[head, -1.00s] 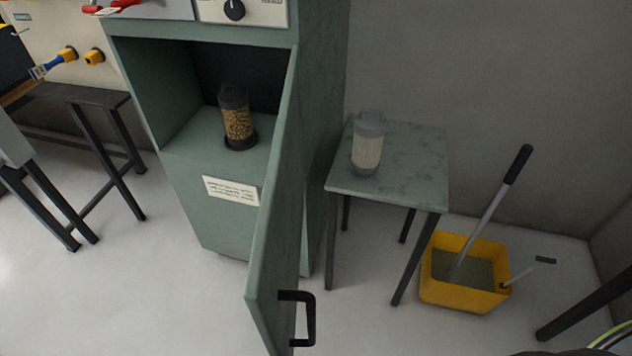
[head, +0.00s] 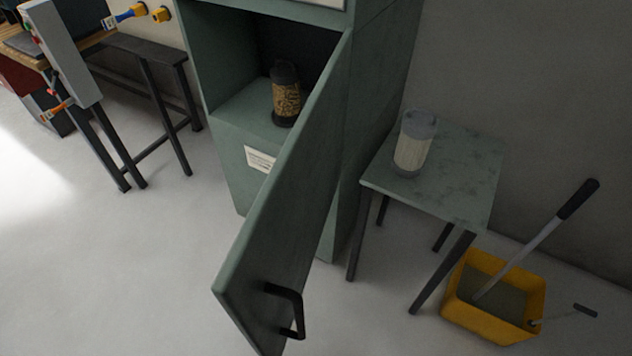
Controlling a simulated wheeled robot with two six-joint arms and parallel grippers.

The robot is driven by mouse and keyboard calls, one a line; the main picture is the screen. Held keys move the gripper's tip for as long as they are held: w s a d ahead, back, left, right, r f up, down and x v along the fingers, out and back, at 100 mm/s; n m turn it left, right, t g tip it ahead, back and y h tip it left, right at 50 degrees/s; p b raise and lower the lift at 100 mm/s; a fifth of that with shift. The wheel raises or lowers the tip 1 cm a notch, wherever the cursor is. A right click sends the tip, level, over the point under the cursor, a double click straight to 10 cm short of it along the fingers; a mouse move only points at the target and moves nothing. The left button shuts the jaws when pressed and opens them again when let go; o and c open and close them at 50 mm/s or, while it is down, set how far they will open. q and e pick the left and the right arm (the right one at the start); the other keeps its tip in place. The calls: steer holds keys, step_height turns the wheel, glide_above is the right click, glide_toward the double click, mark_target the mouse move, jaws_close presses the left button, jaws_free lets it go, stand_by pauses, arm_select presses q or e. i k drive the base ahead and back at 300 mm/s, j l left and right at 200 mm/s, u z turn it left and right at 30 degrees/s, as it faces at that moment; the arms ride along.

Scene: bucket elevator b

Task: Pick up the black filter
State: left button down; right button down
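The black filter (head: 285,94), a cylinder with black ends and a brownish-yellow pleated middle, stands upright inside the open green cabinet (head: 228,112). The cabinet door (head: 285,215) stands open towards me, with a black handle (head: 290,308) near its lower free edge. A second filter (head: 413,145), with grey ends and a whitish middle, stands upright on the small green table (head: 455,180) to the right of the cabinet. Neither of my grippers is in view.
A yellow mop bucket (head: 492,300) with a long handle stands on the floor at the lower right. A dark bench (head: 140,50) and a workbench with tools stand at the left. The floor (head: 130,270) at the lower left is clear.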

mark_target(286, 76)
steer(key=j+z, duration=0.35)
steer(key=j, duration=0.15)
steer(key=j+z, duration=0.35)
steer(key=k+j+z, duration=0.15)
steer(key=j+z, duration=0.25)
steer(key=j, duration=0.15)
steer(key=k+j+z, duration=0.15)
steer(key=j+z, duration=0.2)
steer(key=j, duration=0.1)
